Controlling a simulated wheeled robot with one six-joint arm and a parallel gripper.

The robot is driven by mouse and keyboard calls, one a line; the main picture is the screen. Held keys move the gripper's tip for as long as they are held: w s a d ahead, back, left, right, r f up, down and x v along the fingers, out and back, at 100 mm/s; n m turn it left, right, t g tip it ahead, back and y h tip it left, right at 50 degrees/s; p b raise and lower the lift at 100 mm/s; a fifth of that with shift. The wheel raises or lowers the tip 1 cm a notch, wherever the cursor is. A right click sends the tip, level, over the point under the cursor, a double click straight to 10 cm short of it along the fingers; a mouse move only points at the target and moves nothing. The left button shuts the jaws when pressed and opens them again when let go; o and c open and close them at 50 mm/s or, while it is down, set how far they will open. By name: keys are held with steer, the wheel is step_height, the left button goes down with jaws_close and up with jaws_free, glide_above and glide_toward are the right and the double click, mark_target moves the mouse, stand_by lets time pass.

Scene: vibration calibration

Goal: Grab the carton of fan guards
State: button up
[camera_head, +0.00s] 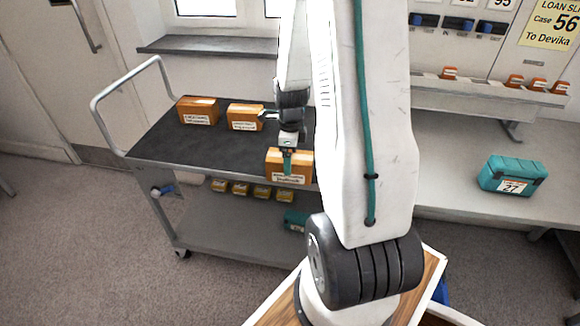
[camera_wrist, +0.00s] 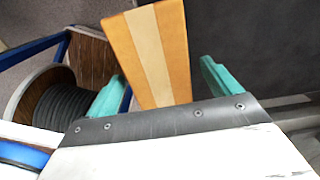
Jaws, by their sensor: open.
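Three orange-brown cartons with white labels stand on the dark top of a grey cart (camera_head: 160,145): one at the back left (camera_head: 198,112), one in the back middle (camera_head: 243,118), and one at the front right (camera_head: 290,170). Their labels are too small to read, so I cannot tell which holds fan guards. My gripper (camera_head: 287,160) is open over the front right carton. In the wrist view, a carton with a pale tape strip (camera_wrist: 150,45) lies between the teal fingers of my gripper (camera_wrist: 160,86), nearer the left one. I cannot tell whether either finger touches it.
Several small yellow boxes (camera_head: 239,188) and a teal case (camera_head: 295,220) sit on the cart's lower shelf. A teal case labelled 27 (camera_head: 508,174) stands on the grey bench (camera_head: 445,190) at right. The wrist view shows a reel of black cable (camera_wrist: 52,110) at left.

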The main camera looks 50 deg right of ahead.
step_height(320, 180, down, 4)
steer(key=shift+f, duration=0.25)
steer(key=c, duration=1.3)
steer(key=shift+o, duration=0.2)
steer(key=shift+r, duration=0.1)
